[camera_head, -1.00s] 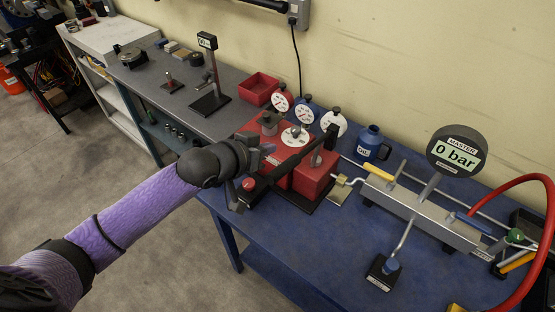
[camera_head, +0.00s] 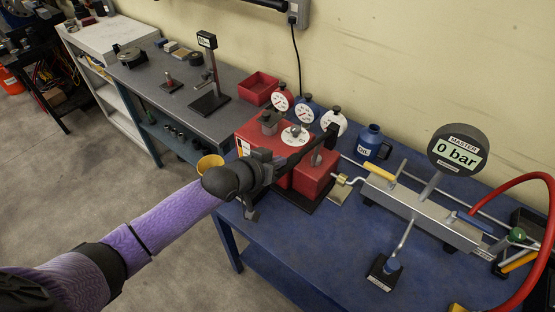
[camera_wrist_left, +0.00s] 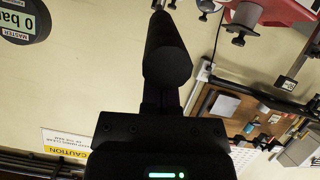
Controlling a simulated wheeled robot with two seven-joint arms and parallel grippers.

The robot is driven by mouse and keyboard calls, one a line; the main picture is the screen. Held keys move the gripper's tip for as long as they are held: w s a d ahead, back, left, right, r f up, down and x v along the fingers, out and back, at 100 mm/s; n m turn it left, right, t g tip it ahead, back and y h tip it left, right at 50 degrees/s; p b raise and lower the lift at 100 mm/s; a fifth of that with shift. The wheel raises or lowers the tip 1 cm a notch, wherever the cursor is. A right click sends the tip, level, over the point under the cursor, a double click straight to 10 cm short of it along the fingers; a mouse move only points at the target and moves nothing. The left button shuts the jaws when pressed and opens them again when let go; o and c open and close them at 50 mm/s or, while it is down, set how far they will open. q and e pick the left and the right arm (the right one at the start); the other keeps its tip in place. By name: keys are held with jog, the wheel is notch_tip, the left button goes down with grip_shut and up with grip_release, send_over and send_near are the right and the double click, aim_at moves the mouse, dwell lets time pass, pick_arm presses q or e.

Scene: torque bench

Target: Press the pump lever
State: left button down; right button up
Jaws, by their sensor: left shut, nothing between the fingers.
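The pump lever (camera_head: 305,152) is a black bar over the red pump (camera_head: 312,183). It slants from an upright black piece at the back right down toward the front left. My left gripper (camera_head: 271,166) is shut and empty at the lever's front end and hides that end. In the left wrist view the lever's thick black round grip (camera_wrist_left: 167,62) is right in front of the shut gripper (camera_wrist_left: 160,100). I cannot tell whether they touch. The master gauge (camera_head: 457,152) reads 0 bar. My right gripper is not in view.
Dial gauges (camera_head: 305,115) stand behind the pump, with a blue oil can (camera_head: 372,143) to the right. A grey manifold (camera_head: 425,215) with yellow and blue handles fills the right side. A yellow cup-like thing (camera_head: 210,163) shows behind my wrist. The blue bench (camera_head: 300,240) is bare in front.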

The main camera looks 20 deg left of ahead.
pick_arm(q)
notch_tip(320, 180, down, 14)
jog(key=s+t+b, duration=0.1)
jog(key=s+b, duration=0.1)
jog(key=b, duration=0.8)
jog(key=shift+s+a+b, duration=0.15)
jog(key=shift+a+b, duration=0.1)
jog(key=shift+b, duration=0.05)
jog(key=shift+r, duration=0.1)
notch_tip(320, 180, up, 5)
jog(key=p, duration=0.4)
jog(key=s+a+p, duration=0.1)
jog(key=s+a, duration=0.3)
jog(key=s, duration=0.5)
jog(key=shift+a+r+t+h, duration=0.3)
jog(key=shift+a+r, duration=0.05)
jog(key=shift+a, duration=0.05)
